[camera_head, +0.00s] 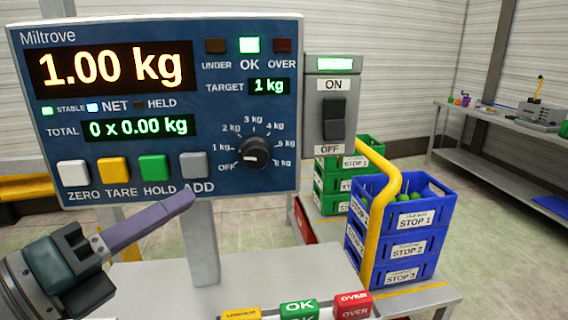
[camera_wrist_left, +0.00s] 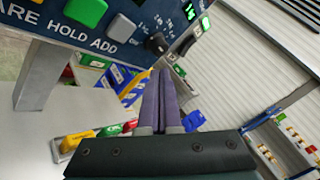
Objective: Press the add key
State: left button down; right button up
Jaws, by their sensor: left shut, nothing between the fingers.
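The grey ADD key (camera_head: 195,165) is the rightmost of the row of keys on the blue scale panel (camera_head: 230,100). It also shows in the left wrist view (camera_wrist_left: 121,28), at upper left. My left gripper (camera_head: 188,199) has long purple fingers, shut and empty. In the head view its tips appear just below the ADD key, over the ADD label. In the left wrist view the fingertips (camera_wrist_left: 161,76) appear below and to the right of the key, apart from it in the picture. The display reads 1.00 kg, the OK lamp is lit, and the total reads 0 x 0.00 kg.
White ZERO (camera_head: 73,173), yellow TARE (camera_head: 113,170) and green HOLD (camera_head: 153,168) keys sit left of ADD. A dial (camera_head: 256,152) and an ON/OFF switch (camera_head: 334,118) are to the right. A grey post (camera_head: 200,240) supports the panel. Blue crates (camera_head: 400,235) stand beyond.

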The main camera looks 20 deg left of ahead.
aim_at(205, 163)
pick_arm(q)
jog(key=shift+w+a+b, duration=0.3)
jog(key=shift+w+a, duration=0.3)
jog(key=shift+w, duration=0.4)
jog(key=shift+w+a+b, duration=0.3)
jog(key=shift+w+a, duration=0.3)
jog(key=shift+w, duration=0.35)
jog(key=shift+w+a+b, duration=0.3)
jog(key=shift+w+a, duration=0.3)
jog(key=shift+w, duration=0.4)
jog(key=shift+w+a, duration=0.2)
jog(key=shift+w, duration=0.15)
jog(key=shift+w+a+b, duration=0.2)
jog(key=shift+w+b, duration=0.15)
dwell(0.4)
jog(key=shift+s, duration=0.1)
jog(key=shift+s+d+p, duration=0.4)
jog(key=shift+s, duration=0.2)
